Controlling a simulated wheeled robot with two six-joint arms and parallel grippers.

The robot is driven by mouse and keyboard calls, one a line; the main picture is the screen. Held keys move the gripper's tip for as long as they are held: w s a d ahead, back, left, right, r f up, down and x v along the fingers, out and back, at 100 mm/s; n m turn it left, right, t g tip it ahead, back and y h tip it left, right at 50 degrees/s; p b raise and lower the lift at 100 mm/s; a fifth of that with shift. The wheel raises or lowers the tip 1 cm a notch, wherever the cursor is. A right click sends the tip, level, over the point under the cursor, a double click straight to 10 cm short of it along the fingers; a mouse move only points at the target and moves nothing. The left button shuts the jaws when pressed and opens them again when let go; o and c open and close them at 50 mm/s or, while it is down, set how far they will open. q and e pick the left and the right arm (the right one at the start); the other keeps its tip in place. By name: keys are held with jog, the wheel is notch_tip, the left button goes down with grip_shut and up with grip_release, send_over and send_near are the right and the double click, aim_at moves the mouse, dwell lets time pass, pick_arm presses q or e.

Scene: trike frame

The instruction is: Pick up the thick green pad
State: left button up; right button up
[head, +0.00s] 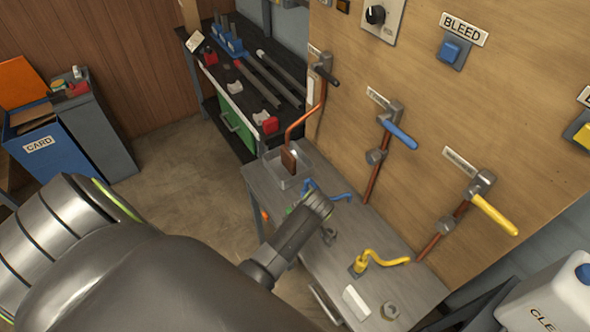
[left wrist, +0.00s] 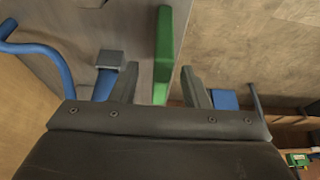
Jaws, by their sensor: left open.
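The thick green pad (left wrist: 165,45) shows in the left wrist view as a long green block at the edge of the grey bench. Its lower end lies in the gap between the fingers of my left gripper (left wrist: 158,72), which is open. The fingers stand apart from it on both sides. In the head view my left arm reaches over the bench, and only a small green patch (head: 289,210) shows beside its end. The fingers are hidden there. My right gripper is in neither view.
The grey bench (head: 405,285) carries a clear bin (head: 300,160), a blue bent handle (left wrist: 45,52), a yellow bent handle (head: 385,259), a white block (head: 356,302) and a nut (head: 390,311). A wooden panel (head: 400,70) with pipes and levers rises behind. Open floor lies left.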

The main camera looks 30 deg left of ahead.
pick_arm(q)
jog(key=b+x, duration=0.2)
jog(key=x, duration=0.1)
jog(key=shift+s+f+b, duration=0.1)
jog(key=shift+f+b, duration=0.15)
jog(key=shift+b, duration=0.15)
jog(key=shift+a+f+b, duration=0.3)
jog(key=shift+f+b, duration=0.2)
jog(key=shift+b, duration=0.1)
jog(key=shift+r, duration=0.1)
grip_shut()
